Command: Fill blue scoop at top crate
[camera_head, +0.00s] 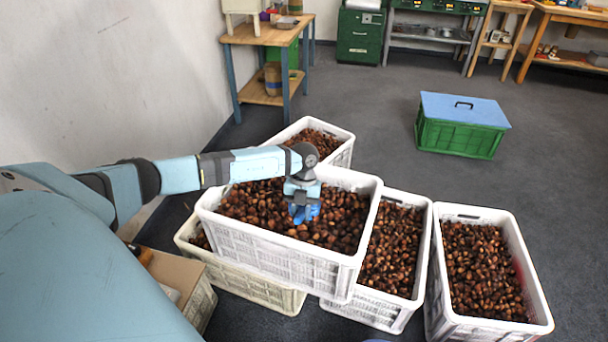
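The top crate (290,262) is white, slatted and full of brown chestnuts. It rests on other crates in the middle of the view. My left arm comes in from the left and its gripper (302,205) points down over the chestnuts inside this crate. A small part of the blue scoop (306,213) shows right under the gripper, low among the chestnuts. The gripper's wrist hides most of the scoop and the fingers, so I cannot see how they meet it or whether the scoop holds chestnuts. My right gripper is not in view.
More white crates of chestnuts stand around it: one behind (343,155), one to the right (368,312) and one further right (540,300). A cardboard box (176,270) is at lower left. A green crate with a blue lid (458,138) stands on open grey floor.

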